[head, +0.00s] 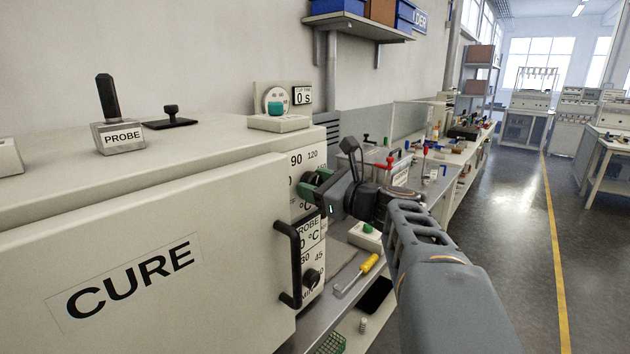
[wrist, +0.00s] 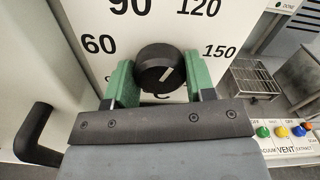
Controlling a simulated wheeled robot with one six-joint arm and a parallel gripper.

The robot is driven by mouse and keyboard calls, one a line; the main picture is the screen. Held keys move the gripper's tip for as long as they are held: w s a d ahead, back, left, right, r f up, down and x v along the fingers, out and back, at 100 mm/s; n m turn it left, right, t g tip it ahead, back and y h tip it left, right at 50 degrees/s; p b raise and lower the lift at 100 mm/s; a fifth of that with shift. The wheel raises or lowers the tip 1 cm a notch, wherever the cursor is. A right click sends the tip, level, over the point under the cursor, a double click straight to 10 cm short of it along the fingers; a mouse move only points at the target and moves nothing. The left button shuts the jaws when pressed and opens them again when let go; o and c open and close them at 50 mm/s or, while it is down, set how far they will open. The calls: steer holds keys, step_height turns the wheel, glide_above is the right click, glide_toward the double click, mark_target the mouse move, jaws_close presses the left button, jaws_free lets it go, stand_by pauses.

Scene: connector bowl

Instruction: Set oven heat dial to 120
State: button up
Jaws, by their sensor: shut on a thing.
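The oven heat dial is a round black knob (wrist: 158,66) on the white front panel, with 60, 90, 120 and 150 printed around it. My gripper (wrist: 160,84) has its green fingers on the dial's left and right sides, shut on it. A short white mark on the knob slants toward the upper right, roughly to the 120–150 side; its exact reading is unclear. In the head view my gripper (head: 312,186) is at the panel, and its fingers hide most of the dial. The 90 and 120 show above it.
The oven door (head: 150,250), marked CURE, has a black handle (head: 288,265) close to my gripper's left. A lower dial (head: 311,278) sits below. A yellow-handled tool (head: 369,264) lies on the bench. A wire rack (wrist: 242,78) stands to the right in the wrist view.

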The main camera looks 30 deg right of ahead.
steer(key=shift+f, duration=0.1)
stand_by(0.4)
steer(key=o, duration=0.9)
steer(key=shift+s, duration=0.1)
steer(key=v, duration=1.3)
steer(key=shift+s+d+b, duration=0.1)
steer(key=shift+s+b, duration=0.2)
